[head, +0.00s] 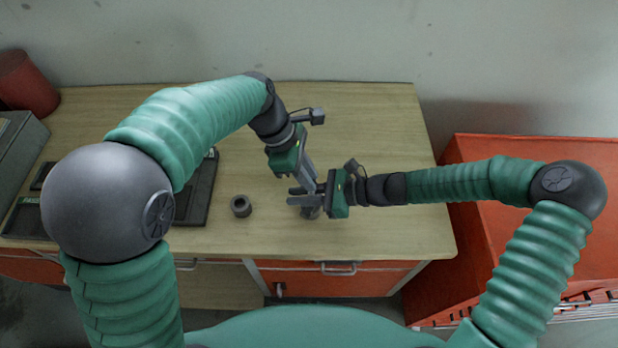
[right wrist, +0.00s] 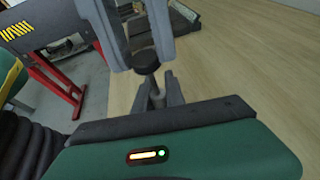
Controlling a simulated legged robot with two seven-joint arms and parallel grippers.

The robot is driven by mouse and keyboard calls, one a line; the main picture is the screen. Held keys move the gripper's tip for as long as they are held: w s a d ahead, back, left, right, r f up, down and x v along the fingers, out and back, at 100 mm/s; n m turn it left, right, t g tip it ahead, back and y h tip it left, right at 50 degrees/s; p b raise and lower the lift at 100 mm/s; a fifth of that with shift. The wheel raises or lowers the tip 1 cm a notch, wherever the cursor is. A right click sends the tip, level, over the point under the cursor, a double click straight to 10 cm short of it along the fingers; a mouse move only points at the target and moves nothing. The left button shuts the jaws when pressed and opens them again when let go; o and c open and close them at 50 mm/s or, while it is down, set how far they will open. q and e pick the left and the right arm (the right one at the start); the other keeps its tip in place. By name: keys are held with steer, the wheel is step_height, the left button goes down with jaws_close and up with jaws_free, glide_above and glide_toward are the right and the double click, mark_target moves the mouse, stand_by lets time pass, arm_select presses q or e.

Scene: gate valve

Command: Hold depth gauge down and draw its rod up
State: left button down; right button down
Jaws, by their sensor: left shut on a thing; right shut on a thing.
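The depth gauge (head: 311,213) stands near the front of the wooden bench, mostly hidden under my grippers; its grey lower part shows in the head view. In the right wrist view its dark round knob (right wrist: 145,61) sits between the grey fingers of my left gripper (right wrist: 138,35). My left gripper (head: 311,178) comes down from behind and is shut on the knob. My right gripper (head: 302,196) reaches in from the right, lower down, and is shut on the gauge below the knob. The exact finger contact is partly hidden.
A short dark hollow cylinder (head: 241,206) stands left of the gauge. A dark tray (head: 197,207) lies farther left, beside a grey box (head: 22,150) and a red can (head: 27,83). A red cabinet (head: 530,250) stands right of the bench (head: 380,120), whose back right is clear.

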arm_select(q)
steer(key=shift+w+r, duration=0.2)
arm_select(e)
steer(key=shift+s+f, duration=0.1)
steer(key=shift+f, duration=0.1)
arm_select(q)
steer(key=c, duration=1.5)
jaws_free()
steer(key=shift+c, duration=0.2)
steer(key=shift+o, duration=1.2)
steer(key=shift+s+f, duration=0.1)
steer(key=v, duration=1.1)
steer(key=shift+r, duration=0.4)
steer(key=shift+a, duration=0.15)
